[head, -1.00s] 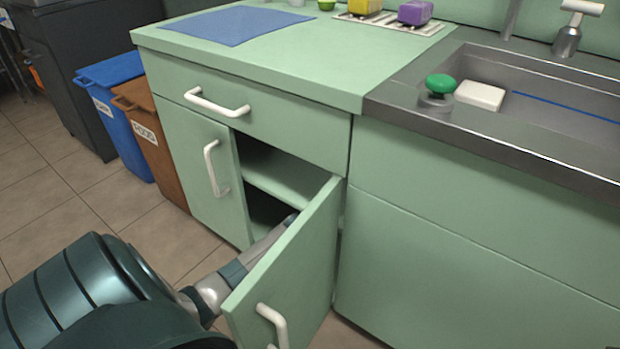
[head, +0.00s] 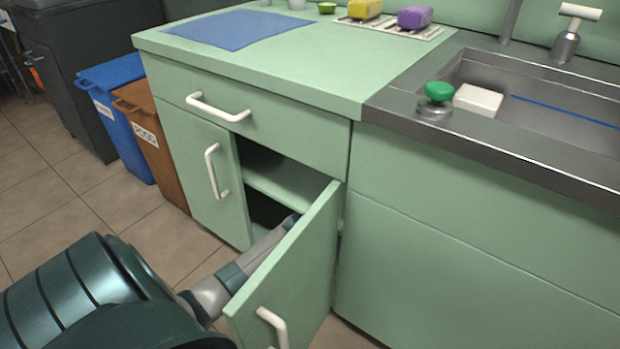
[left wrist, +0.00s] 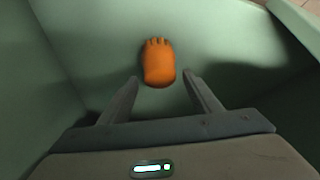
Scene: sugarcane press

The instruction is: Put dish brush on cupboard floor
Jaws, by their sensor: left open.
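The left wrist view shows an orange object (left wrist: 159,63) with short stubs along its far end. It looks like the dish brush, though I cannot be sure. It lies on a pale green surface, apparently the cupboard floor. My left gripper (left wrist: 161,77) is open, its fingers apart at either side of the object's near end; I cannot tell whether they touch it. In the head view my left arm reaches into the cupboard behind its open right door (head: 290,265), which hides the gripper. A shelf (head: 290,188) crosses the cupboard's inside. My right gripper is not in view.
The left cupboard door (head: 190,165) is closed, under a shut drawer (head: 255,112). Blue (head: 115,110) and brown (head: 150,145) bins stand at the left. A green-topped object (head: 437,97) and a white block (head: 479,99) are at the sink (head: 540,160).

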